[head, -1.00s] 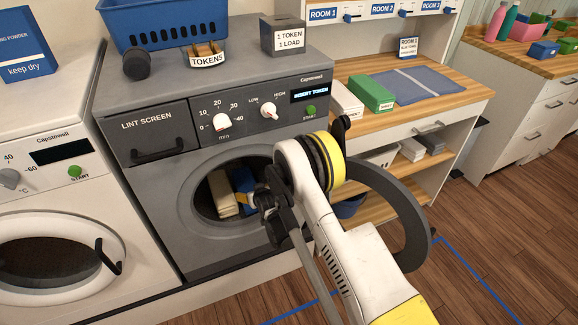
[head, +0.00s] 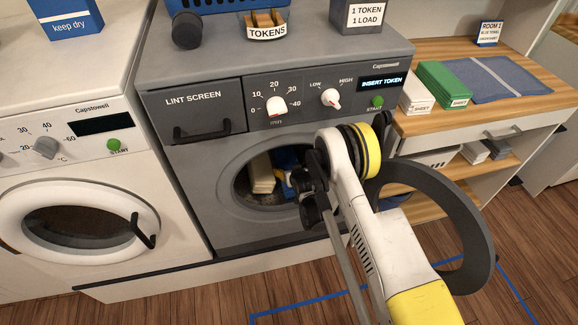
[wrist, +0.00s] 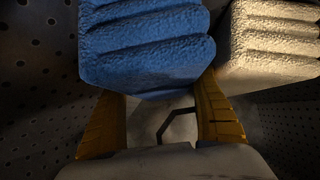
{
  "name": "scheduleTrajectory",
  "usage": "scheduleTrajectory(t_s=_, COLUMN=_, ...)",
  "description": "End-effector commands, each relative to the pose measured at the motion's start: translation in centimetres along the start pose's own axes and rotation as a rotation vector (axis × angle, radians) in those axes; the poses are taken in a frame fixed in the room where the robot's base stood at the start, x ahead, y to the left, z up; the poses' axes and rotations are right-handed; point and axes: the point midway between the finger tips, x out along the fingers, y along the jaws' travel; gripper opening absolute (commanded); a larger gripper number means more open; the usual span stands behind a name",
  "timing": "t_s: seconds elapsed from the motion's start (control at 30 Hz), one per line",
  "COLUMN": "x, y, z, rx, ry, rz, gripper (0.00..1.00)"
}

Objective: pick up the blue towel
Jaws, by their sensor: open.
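The blue towel (wrist: 145,45) is a thick folded block with ridges inside the dryer drum. It fills the top middle of the wrist view, and a small part shows through the dryer opening in the head view (head: 287,160). My gripper (wrist: 160,102) is open, its two yellow fingers apart below the towel in the wrist view. The towel overlaps the fingers' far ends, so contact cannot be told. In the head view my gripper (head: 303,190) is at the dryer opening, largely hidden by my arm.
A cream towel (wrist: 275,40) lies close beside the blue one; it also shows in the head view (head: 262,175). Perforated drum walls (wrist: 40,80) surround them. The grey dryer (head: 230,215) has its round door (head: 478,225) swung open at right, close to my arm.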

Motion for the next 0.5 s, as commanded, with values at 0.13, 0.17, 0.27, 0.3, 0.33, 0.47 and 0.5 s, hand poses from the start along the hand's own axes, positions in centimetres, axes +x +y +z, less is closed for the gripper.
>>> scheduleTrajectory(t_s=0.13, x=0.16, y=-0.1, z=0.33, rx=-0.002, ry=-0.003, rz=-0.001, gripper=0.87)
scheduleTrajectory(t_s=0.17, x=0.15, y=-0.09, z=0.31, rx=-0.002, ry=-0.003, rz=-0.001, gripper=0.87)
scheduleTrajectory(t_s=0.27, x=0.13, y=-0.08, z=0.27, rx=-0.001, ry=-0.003, rz=-0.001, gripper=0.58)
scheduleTrajectory(t_s=0.3, x=0.13, y=-0.07, z=0.26, rx=-0.001, ry=-0.002, rz=-0.001, gripper=0.46)
scheduleTrajectory(t_s=0.33, x=0.13, y=-0.06, z=0.25, rx=-0.001, ry=-0.002, rz=-0.001, gripper=0.37)
scheduleTrajectory(t_s=0.47, x=0.11, y=-0.04, z=0.19, rx=-0.001, ry=-0.001, rz=0.0, gripper=0.35)
scheduleTrajectory(t_s=0.5, x=0.11, y=-0.04, z=0.19, rx=-0.001, ry=-0.001, rz=0.0, gripper=0.35)
